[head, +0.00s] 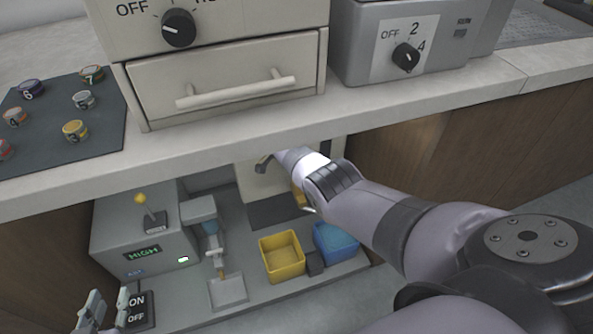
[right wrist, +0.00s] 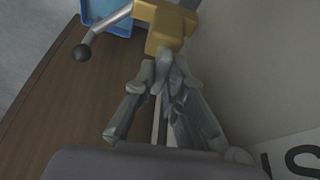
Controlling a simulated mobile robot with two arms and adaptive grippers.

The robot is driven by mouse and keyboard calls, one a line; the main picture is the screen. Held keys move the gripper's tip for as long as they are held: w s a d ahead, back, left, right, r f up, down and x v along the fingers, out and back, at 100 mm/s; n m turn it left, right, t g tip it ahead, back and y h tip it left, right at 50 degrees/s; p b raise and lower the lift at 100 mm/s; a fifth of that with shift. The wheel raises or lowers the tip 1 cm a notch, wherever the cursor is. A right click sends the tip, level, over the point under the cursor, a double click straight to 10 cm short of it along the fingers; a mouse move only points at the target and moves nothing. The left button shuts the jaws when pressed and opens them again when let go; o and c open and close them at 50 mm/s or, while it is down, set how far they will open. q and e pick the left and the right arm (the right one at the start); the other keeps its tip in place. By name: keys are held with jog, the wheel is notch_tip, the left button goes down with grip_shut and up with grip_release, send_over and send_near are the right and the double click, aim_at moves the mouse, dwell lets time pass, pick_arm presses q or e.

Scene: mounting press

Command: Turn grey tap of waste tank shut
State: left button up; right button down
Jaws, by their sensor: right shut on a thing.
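The pale waste tank (head: 258,187) stands under the counter in the head view, partly hidden by my right arm. In the right wrist view a brass valve body (right wrist: 160,25) carries a silver lever (right wrist: 108,33) with a dark ball end, pointing left. My right gripper (right wrist: 165,75) is shut on a grey tap handle (right wrist: 166,60) just below the brass body; its fingers cover most of the handle. My left gripper (head: 98,312) is at the lower left, fingers apart, empty, away from the tank.
A yellow bin (head: 283,270) and a blue bin (head: 338,241) stand on the lower shelf. A grey machine (head: 145,250) with a yellow-knobbed lever stands left of them. The counter edge (head: 200,150) runs above. Several numbered pucks lie on a dark mat (head: 50,112).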

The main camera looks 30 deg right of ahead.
jog(key=c, duration=1.7)
grip_release()
jog(key=v, duration=1.2)
